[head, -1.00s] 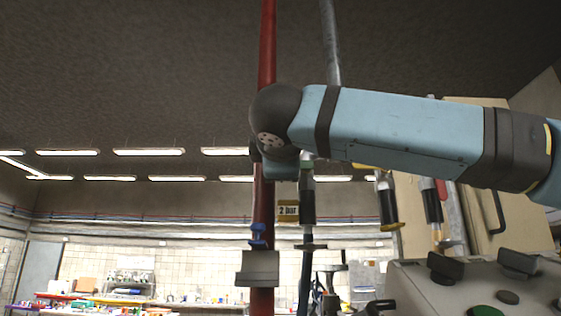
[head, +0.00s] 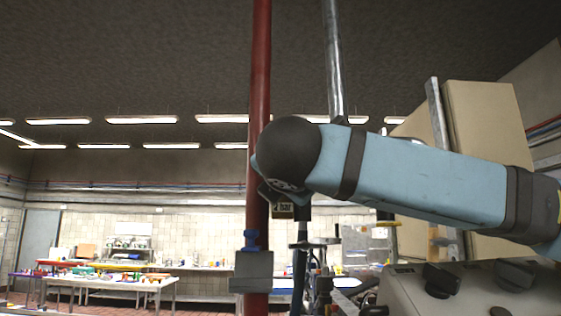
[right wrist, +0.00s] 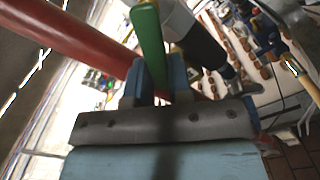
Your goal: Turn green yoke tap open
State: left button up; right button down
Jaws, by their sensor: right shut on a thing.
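The green tap handle (right wrist: 148,45) shows in the right wrist view as a long green lever, standing up between the two blue fingers of my right gripper (right wrist: 155,77). The fingers are shut on it. Its base is hidden behind the gripper. In the head view my right arm comes in from the right, and its dark rounded joint covers the area in front of the red pipe. The green handle and the right fingers are hidden there. My left gripper is in neither view.
A red vertical pipe (head: 259,75) carries a grey block (head: 252,272) and a small blue part (head: 252,240). A metal pipe (head: 333,60) stands beside it. A control panel (head: 470,290) with dark knobs is at the lower right. A work table (head: 105,280) stands far left.

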jog(key=shift+d+f+n+p, duration=0.2)
jog(key=shift+d+n+p, duration=0.3)
jog(key=shift+n+p, duration=0.65)
jog(key=shift+d+f+n+p, duration=0.15)
jog(key=shift+d+n+p, duration=0.55)
jog(key=shift+n, duration=0.8)
jog(key=shift+d+f+n+p, duration=0.2)
jog(key=shift+d+n+p, duration=0.15)
jog(key=shift+n+p, duration=0.85)
jog(key=shift+n, duration=0.25)
jog(key=shift+f, duration=0.1)
jog(key=c, duration=1)
grip_release()
jog(key=shift+c, duration=0.2)
jog(key=s+b, duration=0.3)
jog(key=s, duration=1.1)
